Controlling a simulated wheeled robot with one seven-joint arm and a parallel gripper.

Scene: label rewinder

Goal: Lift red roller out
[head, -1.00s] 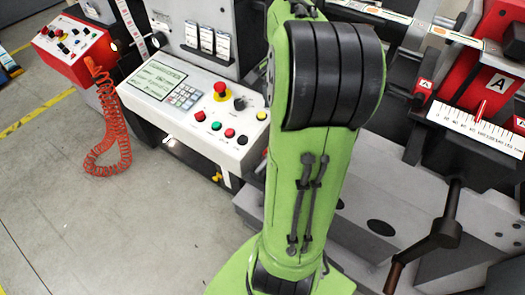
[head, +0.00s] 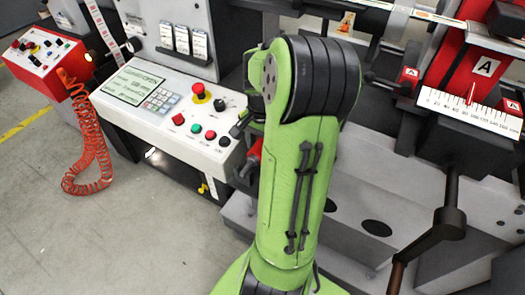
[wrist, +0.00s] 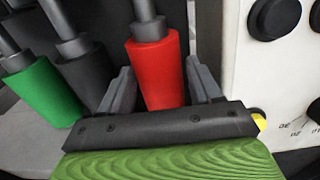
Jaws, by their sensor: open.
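The red roller (wrist: 157,70) stands on a grey shaft in the wrist view, between the two fingers of my gripper (wrist: 162,88). The fingers are open, one on each side of it, with a visible gap at least on the right. Its near end is hidden behind the black gripper body. In the head view, my green arm hides most of my gripper. A small red part (head: 254,160) shows beside the arm; I cannot tell whether it is the same roller.
A green roller (wrist: 42,92) and a black roller (wrist: 86,78) stand close on the left in the wrist view. A white panel with black knobs (wrist: 274,16) is close on the right. The control console (head: 165,105) is left of my arm.

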